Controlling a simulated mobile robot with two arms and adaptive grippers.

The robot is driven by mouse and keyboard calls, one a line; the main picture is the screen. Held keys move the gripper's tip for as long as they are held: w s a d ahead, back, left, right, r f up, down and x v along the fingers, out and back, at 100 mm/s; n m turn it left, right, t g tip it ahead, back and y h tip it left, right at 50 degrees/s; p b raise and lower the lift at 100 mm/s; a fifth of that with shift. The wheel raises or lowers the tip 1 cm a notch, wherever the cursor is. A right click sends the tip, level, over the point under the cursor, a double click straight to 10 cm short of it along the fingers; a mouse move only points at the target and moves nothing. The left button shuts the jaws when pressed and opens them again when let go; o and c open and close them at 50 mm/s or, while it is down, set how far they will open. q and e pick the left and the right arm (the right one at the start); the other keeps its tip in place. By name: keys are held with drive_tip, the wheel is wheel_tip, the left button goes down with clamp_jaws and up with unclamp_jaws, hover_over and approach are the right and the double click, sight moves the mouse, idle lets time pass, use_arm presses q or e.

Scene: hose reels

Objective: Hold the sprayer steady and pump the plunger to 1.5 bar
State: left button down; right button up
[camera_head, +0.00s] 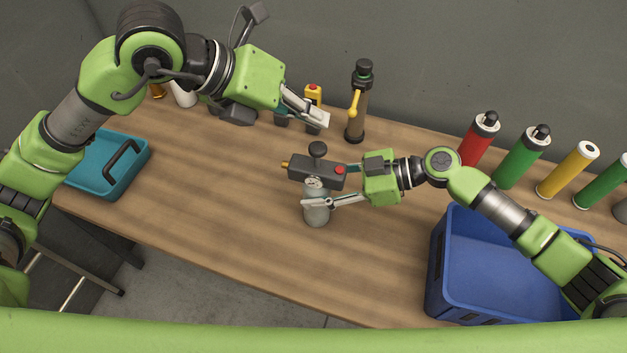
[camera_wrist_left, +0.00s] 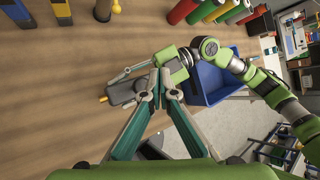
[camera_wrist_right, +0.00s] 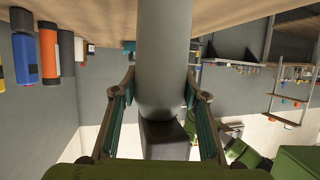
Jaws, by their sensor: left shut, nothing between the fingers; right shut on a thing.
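The sprayer (camera_head: 317,211) stands upright on the table, with a grey cylindrical body, a dark head (camera_head: 305,171), a brass nozzle pointing left and a round black plunger knob (camera_head: 317,149) on top. A small round gauge (camera_head: 316,183) sits at its front; I cannot read it. My right gripper (camera_head: 318,203) is shut around the body, which also fills the space between its fingers in the right wrist view (camera_wrist_right: 163,50). My left gripper (camera_head: 322,120) is shut and empty, above and behind the sprayer, apart from the knob. In the left wrist view the sprayer head (camera_wrist_left: 120,93) is partly covered by my fingers.
A dark bottle with a yellow part (camera_head: 356,115) stands at the back, near my left gripper. Red (camera_head: 479,140), green (camera_head: 521,157) and yellow (camera_head: 567,170) cylinders line the back right. A blue crate (camera_head: 437,265) is at front right, a teal tray (camera_head: 125,178) at left. The table's left middle is clear.

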sight(313, 147)
use_arm(q)
wheel_tip(313, 147, down, 8)
drive_tip(key=shift+s+a+f, duration=0.1)
drive_tip(key=shift+s+f, duration=0.05)
drive_tip(key=shift+f, duration=0.55)
idle(1.2)
drive_tip(key=shift+s+a+f, duration=0.1)
drive_tip(key=shift+a+f, duration=0.05)
drive_tip(key=shift+f, duration=0.4)
drive_tip(key=shift+s+r, duration=0.1)
drive_tip(key=shift+s, duration=0.1)
drive_tip(key=shift+r, duration=0.5)
drive_tip(key=shift+w+r, duration=0.15)
drive_tip(key=shift+r, duration=2.65)
drive_tip(key=shift+r, duration=0.1)
